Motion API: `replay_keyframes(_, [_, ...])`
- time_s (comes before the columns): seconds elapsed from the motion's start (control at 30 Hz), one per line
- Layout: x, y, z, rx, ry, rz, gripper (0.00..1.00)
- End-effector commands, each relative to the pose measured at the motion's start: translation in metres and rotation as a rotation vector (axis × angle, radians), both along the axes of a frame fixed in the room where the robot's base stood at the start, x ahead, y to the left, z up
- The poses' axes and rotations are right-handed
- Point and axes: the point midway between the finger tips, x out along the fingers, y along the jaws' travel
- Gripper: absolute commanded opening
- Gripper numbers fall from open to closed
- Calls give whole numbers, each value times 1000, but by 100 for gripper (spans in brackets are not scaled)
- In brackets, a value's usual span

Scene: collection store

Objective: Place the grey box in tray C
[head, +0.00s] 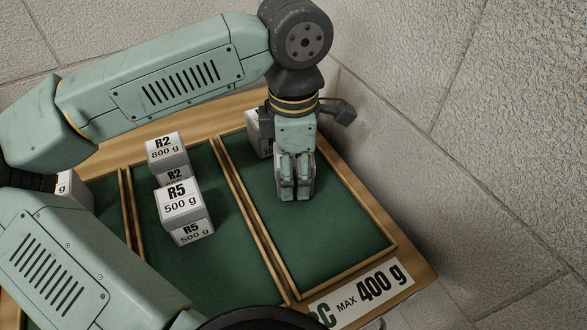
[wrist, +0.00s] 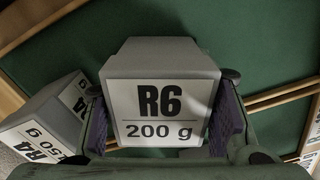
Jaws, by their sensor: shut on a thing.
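My gripper (head: 295,192) points down over the right tray, tray C (head: 345,245), which has a green floor and a wooden rim. The tray's front label reads "C MAX 400 g". My gripper is shut on a grey box marked R6 200 g (wrist: 160,95), with a purple-padded finger on each side in the wrist view. In the head view the fingers mostly hide this box. I cannot tell whether its underside touches the tray floor. Another grey box (head: 257,128) is at tray C's back left, partly hidden by my gripper; the wrist view shows its R4 label (wrist: 40,140).
Another box (head: 73,190) shows at the left, mostly hidden by my arm. Wooden dividers separate the trays. Tray C's front half is clear.

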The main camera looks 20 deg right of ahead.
Motion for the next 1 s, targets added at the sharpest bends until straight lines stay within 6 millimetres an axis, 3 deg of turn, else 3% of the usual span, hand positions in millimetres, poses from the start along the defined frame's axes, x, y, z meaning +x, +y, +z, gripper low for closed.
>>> replay_keyframes(0.1, [0,0,-5,0,0,0,12])
replay_keyframes(0.13, [0,0,-3,0,0,0,51])
replay_keyframes(0.4, [0,0,-3,0,0,0,69])
replay_keyframes(0.77, [0,0,0,0,0,0,70])
replay_keyframes(0.87, [1,0,7,1,-2,1,70])
replay_keyframes(1.0, [0,0,33,0,-3,1,70])
